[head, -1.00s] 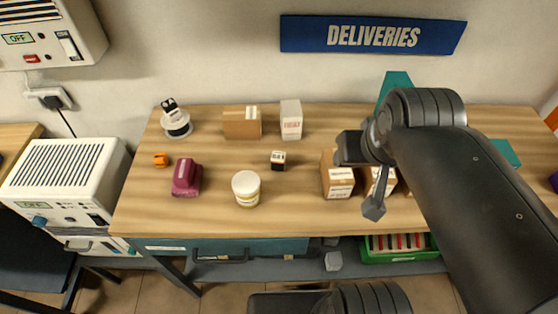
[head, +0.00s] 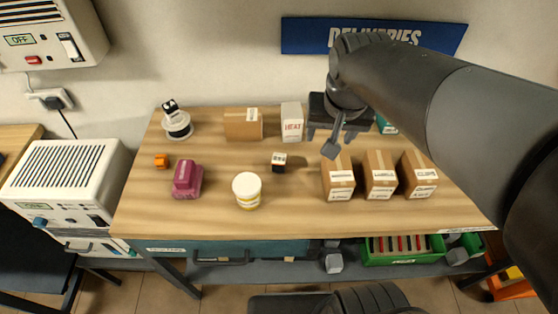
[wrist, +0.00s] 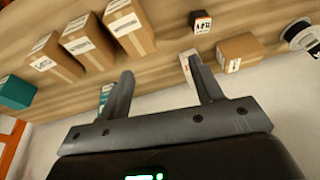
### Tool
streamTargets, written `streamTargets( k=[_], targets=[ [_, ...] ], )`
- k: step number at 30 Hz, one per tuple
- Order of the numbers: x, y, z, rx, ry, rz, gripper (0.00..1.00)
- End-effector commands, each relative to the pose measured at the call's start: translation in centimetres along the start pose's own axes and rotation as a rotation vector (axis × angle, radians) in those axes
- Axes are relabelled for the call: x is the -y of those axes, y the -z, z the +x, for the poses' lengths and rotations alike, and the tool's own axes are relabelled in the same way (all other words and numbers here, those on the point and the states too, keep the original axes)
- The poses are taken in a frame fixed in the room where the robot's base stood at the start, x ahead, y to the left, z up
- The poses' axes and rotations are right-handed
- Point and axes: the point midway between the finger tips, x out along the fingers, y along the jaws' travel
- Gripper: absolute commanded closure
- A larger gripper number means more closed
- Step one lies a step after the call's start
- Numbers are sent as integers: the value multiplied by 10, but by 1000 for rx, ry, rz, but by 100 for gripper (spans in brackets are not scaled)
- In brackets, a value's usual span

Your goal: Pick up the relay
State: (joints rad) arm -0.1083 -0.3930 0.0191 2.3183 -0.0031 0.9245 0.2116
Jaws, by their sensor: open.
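A small black block with a white labelled face, which looks like the relay (head: 279,162), sits on the middle of the wooden bench. It also shows near the top of the wrist view (wrist: 200,22), upside down, beyond the right finger. My gripper (head: 330,136) is above the back of the bench, to the right of the block and apart from it. In the wrist view its two fingers (wrist: 160,66) are spread with nothing between them.
Three brown boxes (head: 380,175) stand at the right. A white box (head: 292,122) and a brown carton (head: 242,125) stand behind the block. A white jar (head: 247,190), a maroon object (head: 187,179) and a spool (head: 177,125) are left. Bare wood surrounds the block.

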Motion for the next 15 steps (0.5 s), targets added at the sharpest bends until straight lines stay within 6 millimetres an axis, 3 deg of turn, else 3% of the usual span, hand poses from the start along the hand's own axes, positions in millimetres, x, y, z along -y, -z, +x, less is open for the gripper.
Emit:
streamTargets(
  k=[6, 15],
  targets=[
    [36, 32, 42, 118, -14, 43, 40],
    [83, 57, 103, 248, -52, 99, 40]
  ],
)
